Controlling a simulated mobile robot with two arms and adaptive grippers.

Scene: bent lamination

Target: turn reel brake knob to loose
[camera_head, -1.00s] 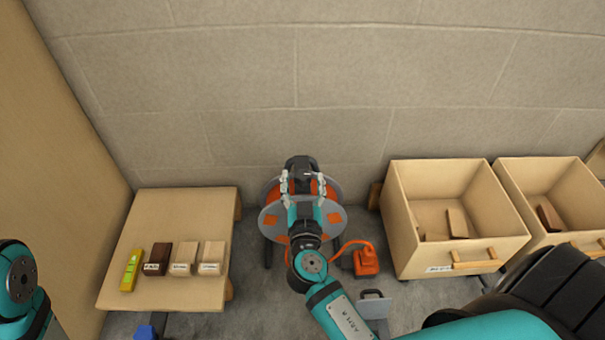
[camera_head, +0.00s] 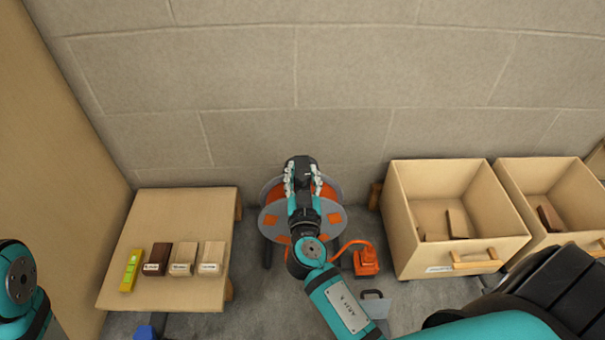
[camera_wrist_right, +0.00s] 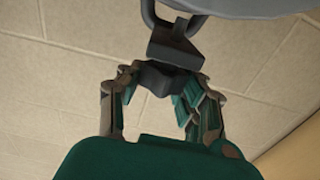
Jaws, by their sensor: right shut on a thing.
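The cable reel, grey discs with orange cable (camera_head: 272,217), stands on the floor by the wall in the head view. My right gripper (camera_head: 302,185) is over the top of the reel. In the right wrist view my right gripper (camera_wrist_right: 160,85) is shut on a dark knob (camera_wrist_right: 158,78), its fingers on either side. A dark tapered block and a ring (camera_wrist_right: 172,45) sit just beyond the knob, next to the grey disc (camera_wrist_right: 240,6). The head view hides the knob behind my gripper. My left gripper is not in view; only part of my left arm shows.
A low wooden table (camera_head: 150,210) at the left bears several labelled wood blocks and a yellow-green item (camera_head: 131,270). An orange box (camera_head: 366,261) with a cable lies right of the reel. Wooden bins (camera_head: 410,245) stand further right.

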